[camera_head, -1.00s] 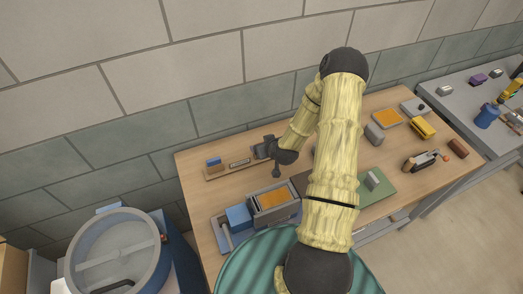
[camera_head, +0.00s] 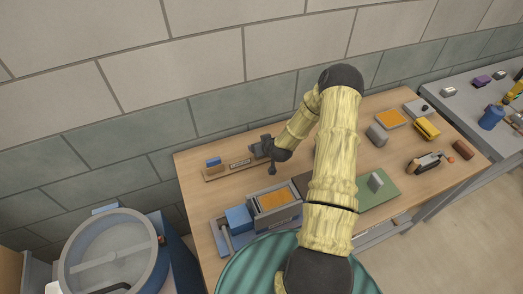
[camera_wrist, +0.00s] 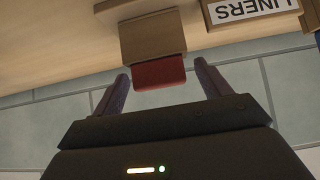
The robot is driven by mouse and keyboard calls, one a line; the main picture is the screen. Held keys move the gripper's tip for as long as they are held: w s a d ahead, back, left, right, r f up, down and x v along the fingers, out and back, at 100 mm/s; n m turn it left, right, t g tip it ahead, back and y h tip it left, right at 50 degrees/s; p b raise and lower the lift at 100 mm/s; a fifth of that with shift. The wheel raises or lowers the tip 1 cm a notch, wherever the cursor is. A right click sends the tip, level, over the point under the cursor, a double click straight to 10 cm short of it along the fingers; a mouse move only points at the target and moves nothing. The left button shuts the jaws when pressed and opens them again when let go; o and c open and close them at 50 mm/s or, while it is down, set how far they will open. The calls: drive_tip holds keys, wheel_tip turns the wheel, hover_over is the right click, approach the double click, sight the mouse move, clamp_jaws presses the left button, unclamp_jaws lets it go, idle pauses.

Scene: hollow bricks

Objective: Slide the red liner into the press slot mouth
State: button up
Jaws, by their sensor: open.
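The red liner (camera_wrist: 160,74) shows in the wrist view, its upper part against a tan block (camera_wrist: 152,38). My gripper (camera_wrist: 163,82) is open, with one dark finger on each side of the liner and a gap visible on both sides. In the head view my gripper (camera_head: 262,148) is at the right end of the wooden rack (camera_head: 228,169) along the wall; the red liner cannot be made out there. A blue and grey device with an orange top (camera_head: 272,198), possibly the press, stands at the front left of the table. Its slot mouth cannot be made out.
A label reading LINERS (camera_wrist: 248,8) is beside the tan block. A blue piece (camera_head: 213,162) stands at the rack's left end. A green mat (camera_head: 380,190), grey block (camera_head: 377,134) and yellow item (camera_head: 427,128) lie to the right. Bare wood (camera_head: 205,200) lies before the rack.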

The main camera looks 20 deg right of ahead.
drive_tip(key=shift+s, duration=0.1)
drive_tip(key=shift+c, duration=0.3)
drive_tip(key=c, duration=1.1)
drive_tip(key=shift+o, duration=0.2)
drive_tip(key=shift+r, duration=0.1)
drive_tip(key=shift+r+b, duration=0.3)
drive_tip(key=shift+r, duration=0.25)
wheel_tip(320, 180, up, 8)
drive_tip(key=b, duration=0.2)
drive_tip(key=shift+a+b, duration=0.1)
drive_tip(key=shift+b, duration=0.2)
drive_tip(key=shift+r, duration=0.4)
